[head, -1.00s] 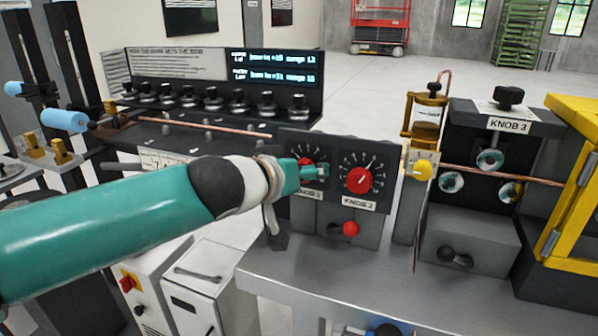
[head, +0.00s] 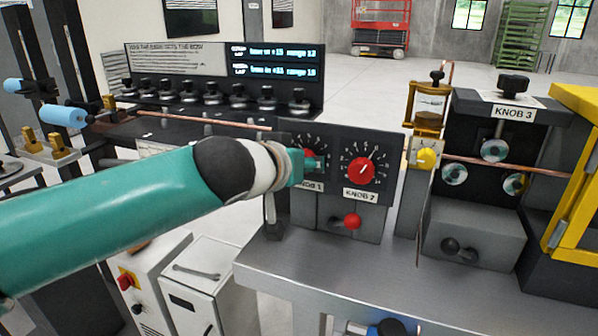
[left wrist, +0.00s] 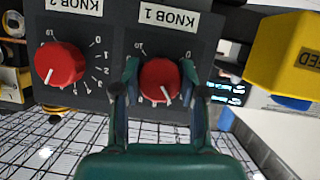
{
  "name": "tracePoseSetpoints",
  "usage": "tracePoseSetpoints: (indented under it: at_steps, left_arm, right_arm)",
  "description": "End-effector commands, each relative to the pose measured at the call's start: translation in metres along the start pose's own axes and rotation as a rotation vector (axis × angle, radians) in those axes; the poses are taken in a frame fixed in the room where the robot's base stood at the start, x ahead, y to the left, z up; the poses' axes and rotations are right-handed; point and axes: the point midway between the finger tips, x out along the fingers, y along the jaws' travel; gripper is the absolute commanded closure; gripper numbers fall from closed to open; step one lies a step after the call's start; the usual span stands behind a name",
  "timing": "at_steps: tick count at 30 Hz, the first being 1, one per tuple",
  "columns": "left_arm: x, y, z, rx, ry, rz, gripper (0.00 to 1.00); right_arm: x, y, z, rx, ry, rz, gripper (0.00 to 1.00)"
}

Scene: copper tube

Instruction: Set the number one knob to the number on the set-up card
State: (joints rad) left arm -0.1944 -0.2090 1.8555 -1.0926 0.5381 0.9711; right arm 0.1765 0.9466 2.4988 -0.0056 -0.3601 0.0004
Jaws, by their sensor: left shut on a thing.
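The red number one knob (left wrist: 160,82) sits on a dark panel under the label KNOB 1, upside down in the left wrist view. My left gripper (left wrist: 160,76) has one finger on each side of it and is shut on it. The knob's white mark points down and slightly right in that view; the figure at the mark cannot be read. In the head view my left gripper (head: 312,163) covers most of the knob's dial. A white printed sheet (head: 172,60) is on the back board; its text is too small to read, and I cannot tell whether it is the set-up card.
The red KNOB 2 (head: 361,171) is close beside it. The grey bench front (head: 330,268) is clear.

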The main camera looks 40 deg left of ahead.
Motion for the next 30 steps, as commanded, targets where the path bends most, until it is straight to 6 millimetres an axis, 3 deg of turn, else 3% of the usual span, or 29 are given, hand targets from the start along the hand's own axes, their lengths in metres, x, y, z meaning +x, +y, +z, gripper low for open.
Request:
tracePoseSetpoints:
  at_steps: [1,9,30]
  left_arm:
    - [0.002,0.001,0.005,0.035,0.001,-0.012,0.93]
    - [0.002,0.001,0.005,0.262,0.001,-0.107,0.93]
    - [0.002,0.0,0.006,0.877,-0.004,-0.364,0.93]
  right_arm:
    - [0.011,0.004,0.0,0.0,0.0,0.0,0.6]
    - [0.036,0.013,0.0,0.0,0.0,0.0,0.6]
    - [0.082,0.03,-0.001,0.0,0.0,0.0,0.6]
